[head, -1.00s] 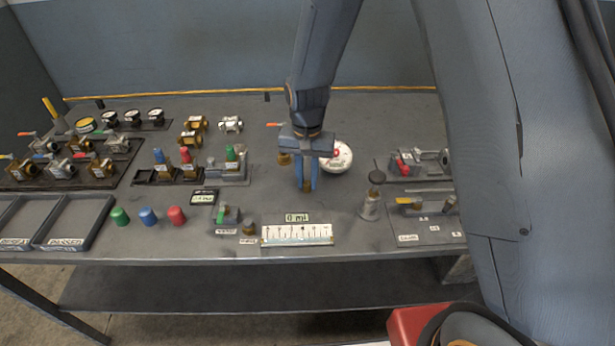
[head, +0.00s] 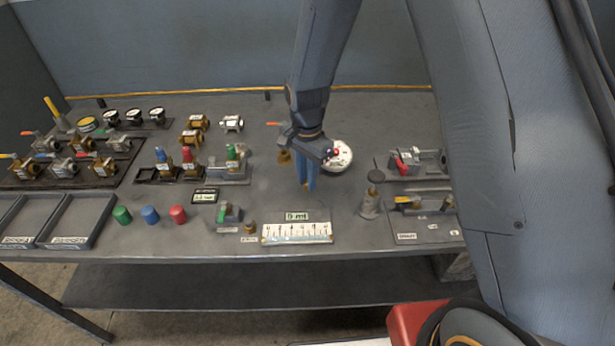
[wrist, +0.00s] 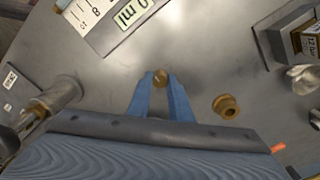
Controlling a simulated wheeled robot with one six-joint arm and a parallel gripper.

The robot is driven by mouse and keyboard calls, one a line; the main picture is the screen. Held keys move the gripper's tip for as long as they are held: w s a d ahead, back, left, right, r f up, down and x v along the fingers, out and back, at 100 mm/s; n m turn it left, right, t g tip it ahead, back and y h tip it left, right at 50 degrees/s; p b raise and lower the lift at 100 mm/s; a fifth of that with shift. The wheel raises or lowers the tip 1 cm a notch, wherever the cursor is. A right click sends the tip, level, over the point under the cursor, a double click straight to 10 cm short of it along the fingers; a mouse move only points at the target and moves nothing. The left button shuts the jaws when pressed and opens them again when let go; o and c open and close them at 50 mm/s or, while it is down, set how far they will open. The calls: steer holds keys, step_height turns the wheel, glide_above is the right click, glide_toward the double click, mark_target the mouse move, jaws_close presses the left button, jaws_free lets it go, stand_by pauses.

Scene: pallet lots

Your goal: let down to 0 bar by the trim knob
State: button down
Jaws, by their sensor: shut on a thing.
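My gripper (head: 308,187) points down at the middle of the bench. In the wrist view its blue fingers (wrist: 160,90) are shut on a small round brass knob (wrist: 160,78), which I take to be the trim knob. In the head view the fingers mostly hide this knob. A round white dial (head: 341,157) with a red mark lies just behind and right of the gripper, partly hidden by it. Its pointer is too small to read.
A brass fitting (wrist: 226,106) stands close beside the fingers. A metal cylinder with a round top (head: 372,198) stands to the right. Red, blue and green caps (head: 150,215) sit at the front left.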

steer(key=shift+w+r, duration=0.1)
steer(key=c, duration=1.6)
jaws_free()
step_height(320, 180, up, 6)
steer(key=shift+r+b, duration=0.1)
steer(key=shift+b, duration=0.85)
steer(key=shift+r, duration=0.75)
